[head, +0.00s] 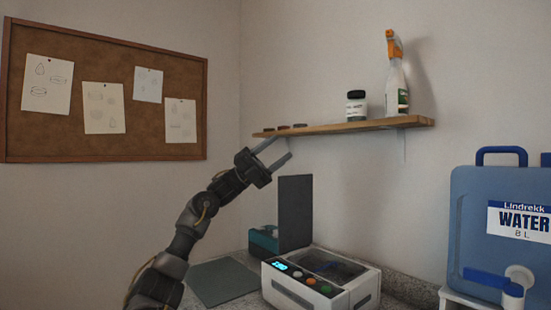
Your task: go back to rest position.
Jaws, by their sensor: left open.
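My left gripper (280,153) is raised in the middle of the head view, at the end of my dark arm that comes in from the lower left. Its two fingers are apart, with nothing between them. In the picture the fingertips lie just below the left end of the wooden shelf (345,127). I cannot tell whether they touch it. My right gripper is not in view.
Several small dark discs (284,127), a jar (356,106) and a spray bottle (396,80) stand on the shelf. Below are a white machine (325,285) with a raised dark lid, a teal box (263,239) and a grey mat (222,282). A blue water container (470,215) stands right.

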